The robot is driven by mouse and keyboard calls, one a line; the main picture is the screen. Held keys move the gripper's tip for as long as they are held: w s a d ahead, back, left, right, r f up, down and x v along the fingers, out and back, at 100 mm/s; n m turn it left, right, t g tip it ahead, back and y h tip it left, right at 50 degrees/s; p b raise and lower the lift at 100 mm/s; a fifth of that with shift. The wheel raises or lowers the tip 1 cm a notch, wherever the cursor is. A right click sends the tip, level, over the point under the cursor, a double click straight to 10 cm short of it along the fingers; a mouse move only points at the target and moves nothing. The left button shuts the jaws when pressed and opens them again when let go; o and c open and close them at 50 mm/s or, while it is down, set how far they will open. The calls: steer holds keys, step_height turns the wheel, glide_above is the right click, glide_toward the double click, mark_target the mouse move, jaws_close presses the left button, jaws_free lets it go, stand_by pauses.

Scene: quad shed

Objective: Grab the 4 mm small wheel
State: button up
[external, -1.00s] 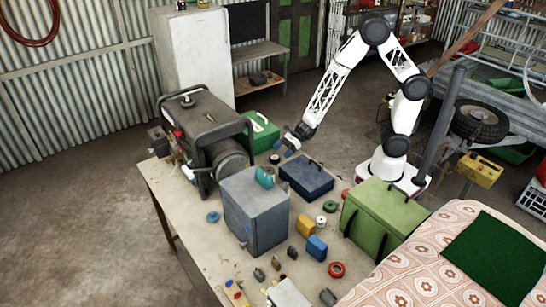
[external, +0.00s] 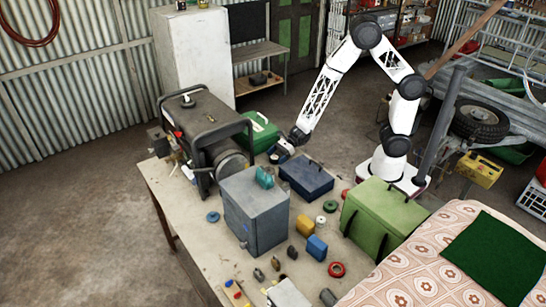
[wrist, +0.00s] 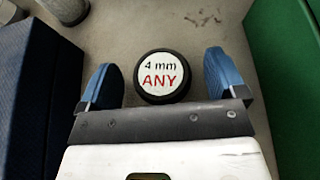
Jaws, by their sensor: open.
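The small wheel (wrist: 162,77) shows in the wrist view as a black round with a white face marked "4 mm ANY" in black and red. It sits on the grey table top. My gripper (wrist: 160,64) is open, with one blue finger to the left of the wheel and one to the right. Gaps show between the wheel and both fingers; whether the fingers are down at its height I cannot tell. In the external view my gripper (external: 279,153) is low over the table, between the generator and the blue box.
The blue box (external: 306,178) stands close beside my gripper; its dark blue side (wrist: 40,95) fills the wrist view's left. A green case (external: 261,131) is behind, its side (wrist: 290,60) at the wrist view's right. The generator (external: 203,125) and grey box (external: 256,212) are nearby.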

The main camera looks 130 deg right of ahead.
steer(key=shift+w+f, duration=0.15)
steer(key=shift+w, duration=0.25)
steer(key=shift+c, duration=0.5)
steer(key=c, duration=0.9)
